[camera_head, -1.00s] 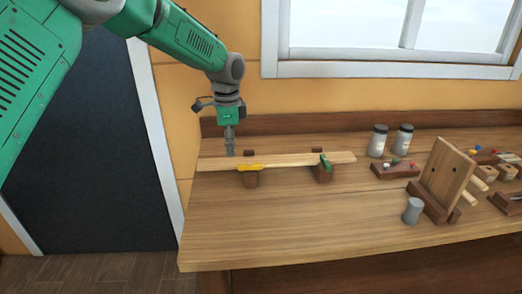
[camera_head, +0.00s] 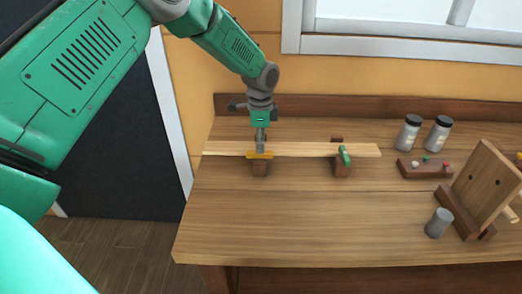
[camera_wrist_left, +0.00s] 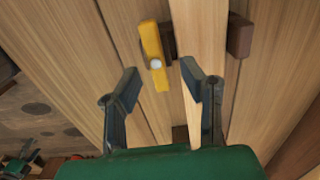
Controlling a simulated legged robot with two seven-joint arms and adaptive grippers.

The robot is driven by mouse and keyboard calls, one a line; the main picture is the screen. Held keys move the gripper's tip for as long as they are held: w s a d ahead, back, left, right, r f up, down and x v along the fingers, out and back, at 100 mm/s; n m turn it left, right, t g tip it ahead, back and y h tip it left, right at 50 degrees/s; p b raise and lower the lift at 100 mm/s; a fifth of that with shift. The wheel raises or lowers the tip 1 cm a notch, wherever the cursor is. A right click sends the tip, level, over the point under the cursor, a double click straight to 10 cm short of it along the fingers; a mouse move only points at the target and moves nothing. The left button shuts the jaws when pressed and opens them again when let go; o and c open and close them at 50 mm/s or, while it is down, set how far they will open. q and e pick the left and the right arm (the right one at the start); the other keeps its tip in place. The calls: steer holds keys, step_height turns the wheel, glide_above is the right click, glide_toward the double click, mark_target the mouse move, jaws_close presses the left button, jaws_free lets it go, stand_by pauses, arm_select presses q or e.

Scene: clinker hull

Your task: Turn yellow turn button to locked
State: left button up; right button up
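The yellow turn button (camera_head: 260,156) sits on a brown block (camera_head: 260,170) at the front edge of a pale plank (camera_head: 300,149). It lies lengthwise along the plank, not across it. In the left wrist view the yellow button (camera_wrist_left: 152,45), with a pale round pivot, is beside the plank (camera_wrist_left: 198,35). A green turn button (camera_head: 344,155) on the second block lies across the plank. My left gripper (camera_head: 260,143) points down over the plank at the yellow button. Its fingers (camera_wrist_left: 163,84) are apart with nothing gripped; contact cannot be told. My right gripper is out of view.
Two jars (camera_head: 408,133), a brown holder with coloured knobs (camera_head: 426,167), a grey cylinder (camera_head: 438,223) and an upright wooden board (camera_head: 487,183) stand to the right. The front of the bench (camera_head: 300,220) is clear. The wall and window are behind.

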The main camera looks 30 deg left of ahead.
arm_select(q)
steer(key=f, duration=0.2)
steer(key=shift+s+f, duration=0.25)
steer(key=shift+f, duration=0.1)
steer(key=shift+w+f, duration=0.1)
steer(key=shift+f, duration=0.25)
steer(key=shift+r, duration=0.1)
jaws_close()
